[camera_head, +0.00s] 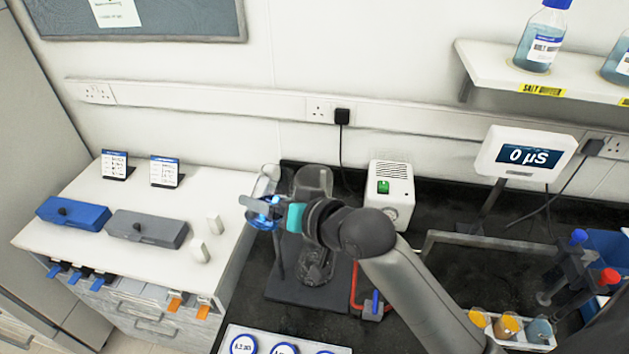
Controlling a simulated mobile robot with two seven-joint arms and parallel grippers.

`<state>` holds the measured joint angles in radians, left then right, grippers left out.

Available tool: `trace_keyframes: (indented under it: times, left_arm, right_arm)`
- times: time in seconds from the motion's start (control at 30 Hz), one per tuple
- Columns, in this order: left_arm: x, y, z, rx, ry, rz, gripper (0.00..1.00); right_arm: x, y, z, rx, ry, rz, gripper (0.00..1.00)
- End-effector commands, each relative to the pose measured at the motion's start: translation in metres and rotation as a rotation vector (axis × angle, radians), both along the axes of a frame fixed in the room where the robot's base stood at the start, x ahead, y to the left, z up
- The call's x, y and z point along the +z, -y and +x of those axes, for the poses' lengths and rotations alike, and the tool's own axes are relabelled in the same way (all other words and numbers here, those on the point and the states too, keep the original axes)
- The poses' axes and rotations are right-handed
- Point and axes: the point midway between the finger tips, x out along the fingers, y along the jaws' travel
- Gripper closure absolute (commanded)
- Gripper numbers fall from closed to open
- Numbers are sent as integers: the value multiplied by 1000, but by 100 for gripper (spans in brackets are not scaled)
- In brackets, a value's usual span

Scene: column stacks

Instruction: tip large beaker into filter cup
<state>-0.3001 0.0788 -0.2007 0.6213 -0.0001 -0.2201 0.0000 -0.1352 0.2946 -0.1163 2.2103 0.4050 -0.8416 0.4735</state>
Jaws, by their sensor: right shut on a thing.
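My right gripper (264,210) is shut on a clear glass beaker (266,181), which I take to be the large beaker. It holds the beaker in the air, above the seam between white counter and black bench. Some blue shows low in the beaker around the fingers. A clear upright cup (313,181), likely the filter cup, stands just right of the beaker, partly hidden by my right wrist. Below it a clear glass vessel (317,262) stands on a dark base plate (296,290). Whether beaker and cup touch I cannot tell. My left gripper is not in view.
A white box with a green switch (389,190) stands behind my right forearm. A red tube (354,285) runs beside the base plate. A meter reading 0 µS (526,153) stands at right. Blue (73,213) and grey boxes (147,229) lie on the white counter (209,180).

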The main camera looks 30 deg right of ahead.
Motion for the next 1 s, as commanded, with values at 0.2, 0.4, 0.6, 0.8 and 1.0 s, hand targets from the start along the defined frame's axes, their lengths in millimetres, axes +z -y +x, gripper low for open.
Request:
trace_keyframes:
  times: [0.2, 0.4, 0.6, 0.8, 1.0]
  left_arm:
    - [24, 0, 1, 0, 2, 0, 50]
    - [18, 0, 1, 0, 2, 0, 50]
    - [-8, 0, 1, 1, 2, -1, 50]
    - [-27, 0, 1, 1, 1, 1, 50]
    - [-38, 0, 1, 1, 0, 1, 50]
  right_arm:
    - [59, 10, 2, 0, -6, 123, 80]
    - [62, 11, 2, -1, -36, 291, 80]
    - [52, 10, 2, -1, -48, 420, 80]
    - [50, 10, 2, -1, -66, 533, 80]
    - [50, 10, 2, 0, -75, 602, 80]
